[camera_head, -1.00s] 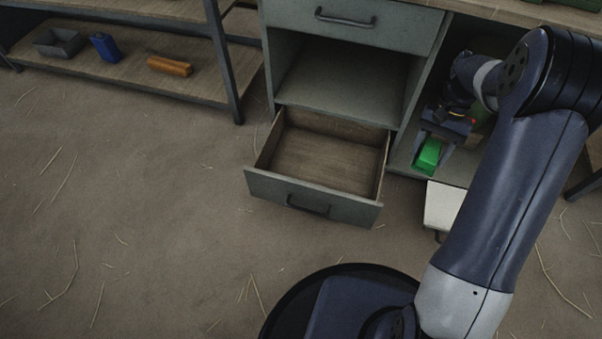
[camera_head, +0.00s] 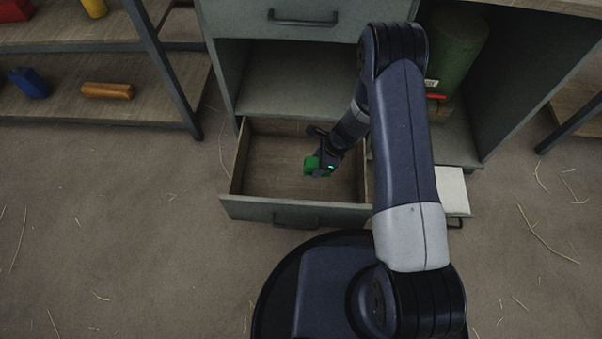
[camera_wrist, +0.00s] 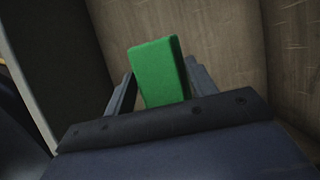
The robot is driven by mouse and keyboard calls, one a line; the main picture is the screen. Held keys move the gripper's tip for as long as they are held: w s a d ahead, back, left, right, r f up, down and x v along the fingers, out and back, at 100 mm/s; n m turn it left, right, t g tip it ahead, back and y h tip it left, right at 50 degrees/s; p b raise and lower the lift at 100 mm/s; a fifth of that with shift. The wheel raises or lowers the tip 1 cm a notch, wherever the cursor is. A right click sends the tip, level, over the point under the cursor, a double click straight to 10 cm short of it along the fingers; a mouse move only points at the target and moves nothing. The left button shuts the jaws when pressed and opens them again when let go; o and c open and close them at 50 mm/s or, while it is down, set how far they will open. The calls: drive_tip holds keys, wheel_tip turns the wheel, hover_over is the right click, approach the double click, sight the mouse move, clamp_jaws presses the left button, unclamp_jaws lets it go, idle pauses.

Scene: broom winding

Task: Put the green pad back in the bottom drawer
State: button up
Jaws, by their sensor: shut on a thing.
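The green pad (camera_head: 312,164) is a small green block held in my gripper (camera_head: 322,167). In the wrist view the pad (camera_wrist: 160,72) sits between the two fingers of my gripper (camera_wrist: 160,88), sticking out past their tips. In the head view the pad and gripper are over the open bottom drawer (camera_head: 264,165), towards its right half. The drawer is pulled out and its wooden floor looks empty. I cannot tell how high the pad is above that floor. My arm hides part of the drawer's right side.
An open shelf space (camera_head: 290,80) is above the drawer, under a closed upper drawer (camera_head: 300,20). A green cylinder (camera_head: 452,50) stands in the right compartment. A white panel (camera_head: 452,190) is right of the drawer. A shelf at left holds an orange block (camera_head: 108,91) and a blue item (camera_head: 30,82).

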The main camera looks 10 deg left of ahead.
drive_tip(key=shift+w+f, duration=0.3)
drive_tip(key=shift+f, duration=0.55)
drive_tip(key=b, duration=0.5)
approach(311, 182)
drive_tip(key=x, duration=0.5)
drive_tip(key=shift+f, duration=0.2)
drive_tip(key=shift+f, duration=0.15)
drive_tip(key=o, duration=1)
drive_tip(key=shift+r+p, duration=0.35)
drive_tip(key=shift+p, duration=0.05)
drive_tip(key=p+v, duration=0.5)
drive_tip(key=v, duration=0.6)
drive_tip(key=shift+d+r, duration=0.25)
